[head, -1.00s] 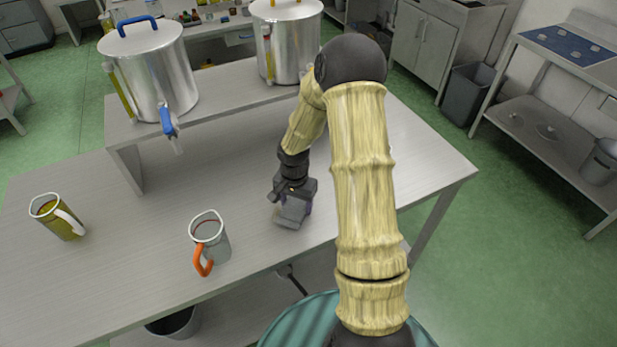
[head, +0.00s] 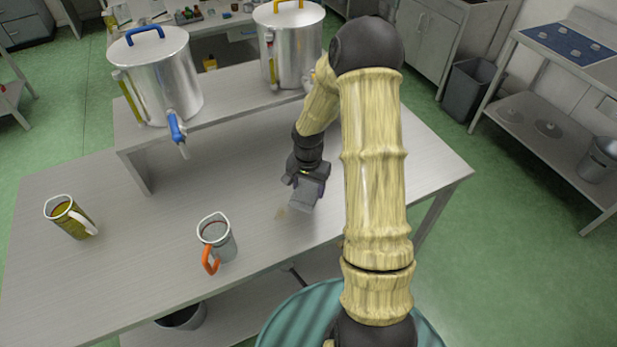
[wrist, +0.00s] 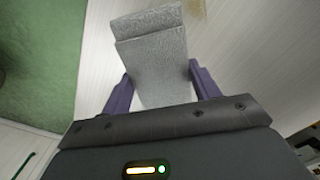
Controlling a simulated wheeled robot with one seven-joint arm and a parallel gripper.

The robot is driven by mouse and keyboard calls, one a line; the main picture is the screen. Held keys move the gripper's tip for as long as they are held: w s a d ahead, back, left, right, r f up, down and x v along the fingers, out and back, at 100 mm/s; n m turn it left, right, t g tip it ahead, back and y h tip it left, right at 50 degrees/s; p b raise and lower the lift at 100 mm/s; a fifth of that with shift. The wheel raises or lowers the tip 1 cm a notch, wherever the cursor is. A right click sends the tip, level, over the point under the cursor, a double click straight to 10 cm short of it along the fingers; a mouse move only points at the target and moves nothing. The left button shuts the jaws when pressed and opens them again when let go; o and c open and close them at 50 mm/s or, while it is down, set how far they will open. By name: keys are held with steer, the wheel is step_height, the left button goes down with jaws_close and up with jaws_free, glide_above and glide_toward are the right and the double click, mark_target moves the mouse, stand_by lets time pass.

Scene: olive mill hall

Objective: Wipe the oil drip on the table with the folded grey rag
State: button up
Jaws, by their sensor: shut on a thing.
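The folded grey rag (head: 304,199) is held in my gripper (head: 306,184), low over the steel table (head: 150,250). In the wrist view the rag (wrist: 155,55) sticks out between the two purple fingers of my gripper (wrist: 162,86). I cannot tell whether the rag touches the tabletop. The oil drip (head: 282,213) is a faint brownish smear just left of the rag in the head view. Part of the oil drip (wrist: 196,8) also shows at the top edge of the wrist view, beyond the rag.
A clear jug with an orange handle (head: 217,240) stands left of the smear. A jug of yellow-green oil (head: 70,217) stands farther left. Two steel drums (head: 160,80) (head: 289,45) stand on a raised shelf (head: 225,95) behind. The tabletop right of my arm is clear.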

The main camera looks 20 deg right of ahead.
steer(key=shift+r+p, duration=0.35)
steer(key=shift+r, duration=0.45)
steer(key=shift+d+r+p, duration=0.15)
steer(key=shift+d+p, duration=0.15)
steer(key=shift+p, duration=0.2)
steer(key=s+d+m+p, duration=0.1)
steer(key=d+m+p, duration=0.4)
steer(key=d, duration=0.2)
steer(key=shift+s+f, duration=0.2)
steer(key=shift+f, duration=0.1)
steer(key=shift+d, duration=0.1)
